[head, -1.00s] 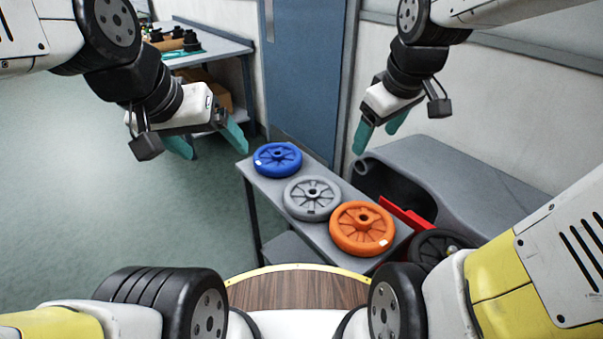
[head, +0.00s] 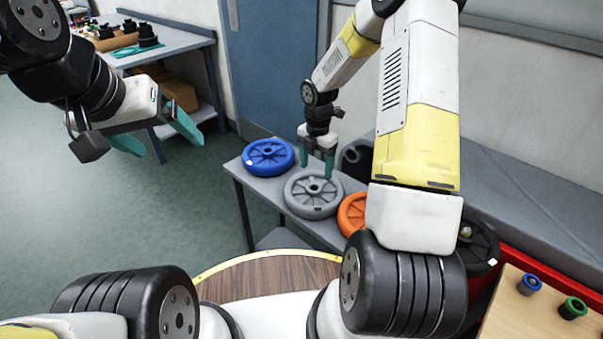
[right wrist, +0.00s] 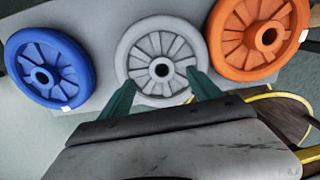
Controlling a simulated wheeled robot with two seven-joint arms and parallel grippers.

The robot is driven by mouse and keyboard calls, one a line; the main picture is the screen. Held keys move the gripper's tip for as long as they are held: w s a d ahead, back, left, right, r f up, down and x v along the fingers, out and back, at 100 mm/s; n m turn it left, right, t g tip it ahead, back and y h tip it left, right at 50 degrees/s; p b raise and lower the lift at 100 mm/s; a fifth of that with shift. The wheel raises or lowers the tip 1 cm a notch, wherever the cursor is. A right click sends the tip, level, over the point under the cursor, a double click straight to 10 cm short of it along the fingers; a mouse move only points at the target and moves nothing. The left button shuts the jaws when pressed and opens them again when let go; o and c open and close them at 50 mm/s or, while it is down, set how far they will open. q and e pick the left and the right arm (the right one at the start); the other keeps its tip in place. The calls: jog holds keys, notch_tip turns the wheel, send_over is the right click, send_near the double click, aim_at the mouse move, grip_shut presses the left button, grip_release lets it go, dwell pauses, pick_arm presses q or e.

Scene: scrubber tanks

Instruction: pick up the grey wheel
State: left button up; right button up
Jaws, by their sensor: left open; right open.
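The grey wheel (head: 314,197) lies flat on the narrow grey table between the blue wheel (head: 268,157) and the orange wheel (head: 352,211). It is in the middle of the right wrist view (right wrist: 160,40). My right gripper (head: 317,170) points down at the grey wheel, with its teal fingers apart near the far side of the wheel. In the right wrist view its fingertips (right wrist: 160,80) overlap the wheel's edge; I cannot tell whether they touch it. My left gripper (head: 168,142) is open and empty over the floor at the left.
The orange wheel is partly hidden by my right arm. A black wheel (head: 478,247) and a board with blue (head: 530,284) and green (head: 573,308) pieces are at the right. A workbench (head: 170,42) stands at back left. The floor at left is clear.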

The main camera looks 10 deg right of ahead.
aim_at(314, 184)
jog(key=f, duration=0.7)
jog(key=shift+s+a, duration=0.25)
jog(key=shift+s, duration=0.1)
grip_shut()
